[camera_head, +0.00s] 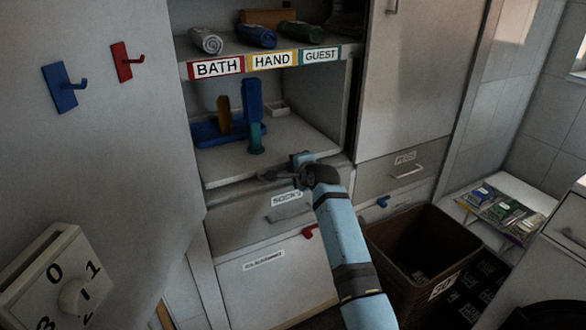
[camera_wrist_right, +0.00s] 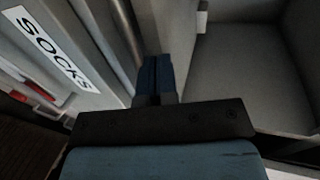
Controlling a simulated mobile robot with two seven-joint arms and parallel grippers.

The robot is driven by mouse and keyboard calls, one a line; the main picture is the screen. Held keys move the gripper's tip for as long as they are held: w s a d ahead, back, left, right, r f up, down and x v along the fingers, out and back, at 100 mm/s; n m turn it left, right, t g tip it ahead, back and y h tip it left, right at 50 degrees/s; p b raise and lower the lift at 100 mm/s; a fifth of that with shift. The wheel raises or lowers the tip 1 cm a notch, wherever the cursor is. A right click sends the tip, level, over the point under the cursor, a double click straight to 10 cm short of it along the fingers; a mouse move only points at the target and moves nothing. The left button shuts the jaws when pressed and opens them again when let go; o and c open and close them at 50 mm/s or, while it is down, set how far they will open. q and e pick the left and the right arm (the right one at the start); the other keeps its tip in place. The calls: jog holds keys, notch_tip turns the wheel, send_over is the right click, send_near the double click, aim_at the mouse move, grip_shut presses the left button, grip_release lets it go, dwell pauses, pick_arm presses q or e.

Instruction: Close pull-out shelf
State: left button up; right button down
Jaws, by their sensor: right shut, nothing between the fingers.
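The pull-out shelf (camera_head: 290,142) is a pale grey board in the open compartment of the cabinet, under the row of towel labels. Its front edge sits just above the SOCKS drawer (camera_head: 285,212); I cannot tell exactly how far it sticks out. A blue tray with upright blue, teal and yellow pieces (camera_head: 253,120) stands on it. My right gripper (camera_head: 264,177) is at the shelf's front edge, shut and empty; I cannot tell whether it touches. In the right wrist view its dark blue fingers (camera_wrist_right: 158,76) are together, with the SOCKS label to their left. My left gripper is not in view.
Rolled towels (camera_head: 256,36) lie on the shelf above. A brown bin (camera_head: 425,250) stands right of my arm. A dial box (camera_head: 52,280) and red and blue hooks (camera_head: 122,62) are at left. A white bench (camera_head: 505,190) with small items is at right.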

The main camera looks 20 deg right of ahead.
aim_at(281, 156)
jog(key=w, duration=0.2)
jog(key=w+a, duration=0.1)
jog(key=w, duration=0.1)
jog(key=shift+w, duration=0.3)
jog(key=shift+p, duration=0.35)
